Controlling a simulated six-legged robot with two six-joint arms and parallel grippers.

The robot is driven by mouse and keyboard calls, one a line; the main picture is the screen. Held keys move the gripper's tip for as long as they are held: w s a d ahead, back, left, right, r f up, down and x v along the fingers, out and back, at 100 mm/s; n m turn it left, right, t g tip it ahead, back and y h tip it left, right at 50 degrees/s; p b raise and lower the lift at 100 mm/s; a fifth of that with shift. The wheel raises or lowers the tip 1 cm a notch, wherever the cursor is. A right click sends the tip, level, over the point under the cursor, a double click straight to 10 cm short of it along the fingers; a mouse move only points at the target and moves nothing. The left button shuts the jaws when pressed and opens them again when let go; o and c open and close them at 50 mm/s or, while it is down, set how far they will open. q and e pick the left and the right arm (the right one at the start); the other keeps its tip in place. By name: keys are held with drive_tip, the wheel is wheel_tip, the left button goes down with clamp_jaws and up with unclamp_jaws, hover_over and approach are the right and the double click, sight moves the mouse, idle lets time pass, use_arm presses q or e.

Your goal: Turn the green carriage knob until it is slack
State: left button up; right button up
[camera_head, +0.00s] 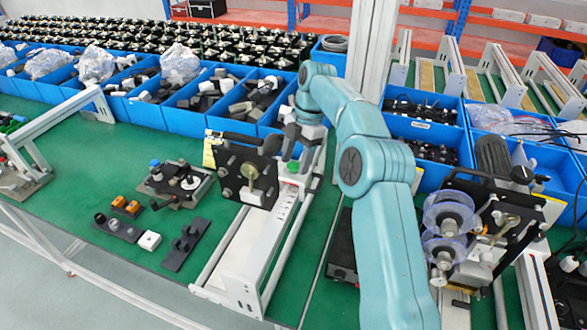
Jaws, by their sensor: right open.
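My right arm reaches in from the bottom and bends down to my right gripper (297,150), which is dark grey and points downward. It is open, at the right side of the black carriage plate (233,168) on the white rail (250,250). A small green patch shows between the fingers; it looks like the green knob, largely hidden by them, and I cannot tell whether they touch it. A pale olive round part (250,171) sits on the plate's front face. My left gripper is not in view.
Blue bins (190,118) with black and grey parts line the back. Switch blocks (118,227) and a small black fixture (178,182) lie left of the rail. A machine with clear spools (448,213) stands right of my arm.

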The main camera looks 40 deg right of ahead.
drive_tip(key=m+b, duration=0.1)
drive_tip(key=m, duration=0.1)
drive_tip(key=m+t+b, duration=0.1)
drive_tip(key=m+b, duration=0.2)
drive_tip(key=m, duration=0.1)
drive_tip(key=shift+s+a+f+t, duration=0.1)
drive_tip(key=shift+s+f+t, duration=0.1)
drive_tip(key=shift+f+t, duration=0.2)
drive_tip(key=shift+r+m+t+h+b, duration=0.3)
drive_tip(key=shift+m+h+b, duration=0.25)
drive_tip(key=shift+m, duration=0.65)
drive_tip(key=m+b, duration=0.2)
drive_tip(key=shift+a+f+m, duration=0.1)
drive_tip(key=shift+f+m, duration=0.1)
drive_tip(key=shift+m, duration=0.1)
drive_tip(key=m+h, duration=0.1)
drive_tip(key=m, duration=0.1)
drive_tip(key=m+t+b, duration=0.1)
drive_tip(key=m, duration=0.1)
drive_tip(key=shift+s+a+r+m+h, duration=0.15)
drive_tip(key=shift+a+r+m+h, duration=0.05)
drive_tip(key=shift+m+h, duration=0.2)
drive_tip(key=m, duration=0.2)
drive_tip(key=shift+m+h, duration=0.35)
drive_tip(key=shift+m, duration=0.05)
drive_tip(key=shift+r, duration=0.1)
drive_tip(key=shift+c, duration=0.4)
